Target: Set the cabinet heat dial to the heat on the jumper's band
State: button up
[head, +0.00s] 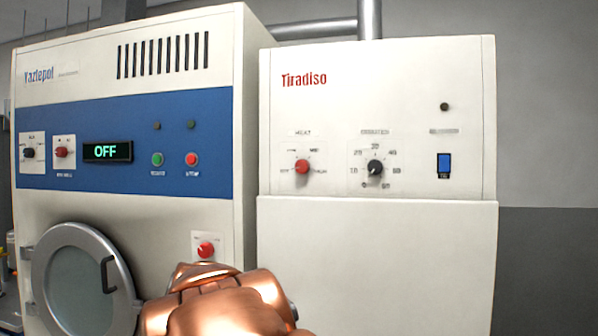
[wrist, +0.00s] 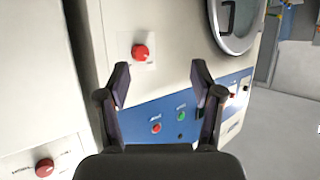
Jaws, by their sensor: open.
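The white Tiradiso cabinet (head: 400,110) stands on the right in the head view. Its heat dial (head: 302,167) is a red knob with small labels around it, too blurred to read its setting surely. In the wrist view, which is turned about upside down, a red knob that appears to be this heat dial (wrist: 44,167) sits at the lower left. My gripper (wrist: 160,78) is open and empty, in front of the neighbouring Yaztepol machine and apart from the heat dial. The gripper is hidden behind my copper arm in the head view. No jumper or band is in view.
The Yaztepol machine (head: 125,240) stands left of the cabinet, with an OFF display (head: 107,152), a round door (head: 75,285) and a red lower knob (head: 205,250). A black numbered dial (head: 375,168) and blue switch (head: 444,163) lie right of the heat dial.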

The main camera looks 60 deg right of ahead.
jog(key=s+d+r+m+h, duration=0.25)
jog(key=d+r+h, duration=0.25)
jog(key=d+r, duration=0.6)
jog(key=m+g+h, duration=0.4)
jog(key=m+h, duration=0.1)
jog(key=h, duration=0.4)
send_near(301, 168)
jog(key=d, duration=0.1)
jog(key=p+x, duration=0.1)
jog(key=x, duration=0.2)
jog(key=p+x, duration=0.1)
jog(key=x, duration=0.2)
jog(key=shift+w+d+r, duration=0.2)
jog(key=shift+w+r, duration=0.05)
jog(key=shift+r, duration=0.15)
jog(key=shift+w+d+r, duration=0.1)
jog(key=shift+w+d, duration=0.15)
jog(key=shift+d, duration=0.35)
jog(key=shift+c, duration=0.2)
jog(key=c, duration=1.1)
jog(key=shift+r, duration=0.1)
jog(key=shift+m+p, duration=0.35)
